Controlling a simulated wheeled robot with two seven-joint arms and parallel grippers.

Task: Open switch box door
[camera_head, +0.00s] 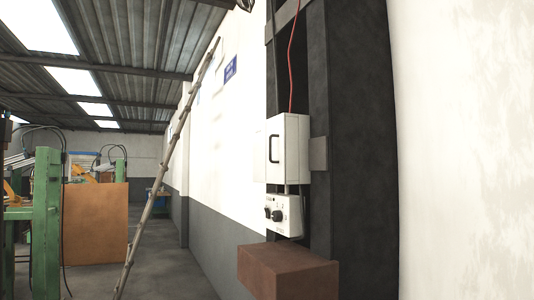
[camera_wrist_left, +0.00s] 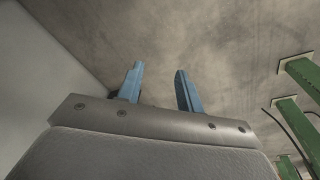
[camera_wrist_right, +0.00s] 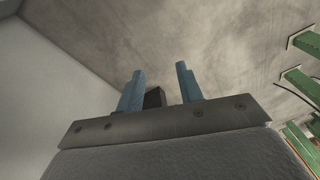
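The switch box (camera_head: 289,148) is a white box on the dark column in the head view, right of centre. Its door (camera_head: 273,150) faces left, carries a black handle (camera_head: 274,149) and looks shut. Neither gripper shows in the head view. In the left wrist view my left gripper (camera_wrist_left: 157,75) has its two blue fingers apart with nothing between them. In the right wrist view my right gripper (camera_wrist_right: 160,75) also has its blue fingers apart; a dark block shows behind them, and I cannot tell what it is.
A white control unit with black knobs (camera_head: 284,215) hangs below the box. A brown block (camera_head: 288,271) juts out lower down. A ladder (camera_head: 160,178) leans on the white wall. Green frames (camera_head: 46,220) stand at the left. The floor (camera_head: 176,265) between is clear.

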